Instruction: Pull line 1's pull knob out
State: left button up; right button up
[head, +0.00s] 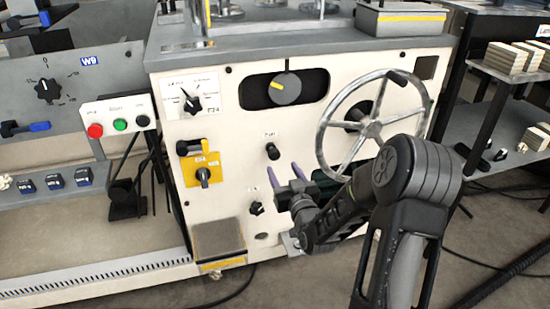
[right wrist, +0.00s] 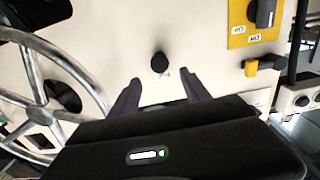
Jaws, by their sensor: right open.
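The pull knob (head: 272,151) is a small black knob on the cream front panel of the machine, under a small label that seems to read "Pull". It also shows in the right wrist view (right wrist: 159,62), upside down, just beyond the gap between the fingertips. My right gripper (head: 284,171) is open and empty, its purple-grey fingers pointing at the panel just below and right of the knob. In the right wrist view my right gripper (right wrist: 160,80) has one finger on each side of the knob's line, apart from it. My left gripper is not in view.
A spoked handwheel (head: 372,120) stands out right of the knob, close to my right arm. A yellow switch plate (head: 198,170) is to the left and a smaller black knob (head: 256,208) below. A button box (head: 118,120) stands farther left. The panel around the knob is clear.

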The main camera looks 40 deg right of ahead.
aim_at(275, 156)
jog(key=b+x, duration=0.1)
jog(key=x, duration=0.6)
jog(key=shift+w+d, duration=0.1)
jog(key=shift+w, duration=0.3)
jog(key=shift+c, duration=0.4)
grip_shut()
dwell(0.7)
